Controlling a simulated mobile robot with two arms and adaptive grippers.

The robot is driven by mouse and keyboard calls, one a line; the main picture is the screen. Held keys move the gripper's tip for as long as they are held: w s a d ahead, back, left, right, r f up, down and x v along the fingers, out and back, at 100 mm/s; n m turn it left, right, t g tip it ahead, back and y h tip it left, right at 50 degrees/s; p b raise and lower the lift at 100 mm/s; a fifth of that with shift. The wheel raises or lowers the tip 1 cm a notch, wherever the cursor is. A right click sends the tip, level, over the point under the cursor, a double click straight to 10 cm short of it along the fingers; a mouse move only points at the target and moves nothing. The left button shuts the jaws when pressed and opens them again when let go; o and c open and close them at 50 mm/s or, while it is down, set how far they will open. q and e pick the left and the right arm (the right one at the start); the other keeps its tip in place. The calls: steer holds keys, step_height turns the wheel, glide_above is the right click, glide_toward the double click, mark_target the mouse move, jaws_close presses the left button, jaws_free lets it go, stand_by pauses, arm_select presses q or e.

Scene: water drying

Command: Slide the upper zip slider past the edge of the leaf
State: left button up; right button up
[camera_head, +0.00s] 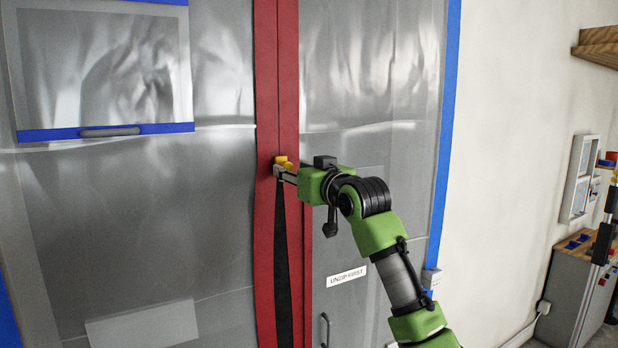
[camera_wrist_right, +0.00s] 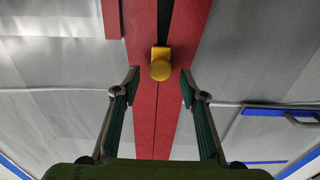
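The upper zip slider (camera_head: 281,159) is yellow and sits on the red zip strip (camera_head: 265,100) of the plastic sheeting. Below it the strip parts in a dark gap; above it the two red halves meet. My right gripper (camera_head: 283,173) is at the slider, partly covering it. In the right wrist view the slider (camera_wrist_right: 160,68) shows as a yellow knob between the tips of the open right gripper (camera_wrist_right: 161,74), with space on both sides. I cannot tell whether the tips reach past it in depth. My left gripper is out of view.
An "UNZIP FIRST" label (camera_head: 347,275) and a dark handle (camera_head: 325,329) are right of the zip. A blue-edged window panel (camera_head: 105,75) is at upper left. Blue tape (camera_head: 447,130) edges the sheeting; a grey cabinet (camera_head: 570,285) stands at far right.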

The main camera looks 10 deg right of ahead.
steer(key=v, duration=0.8)
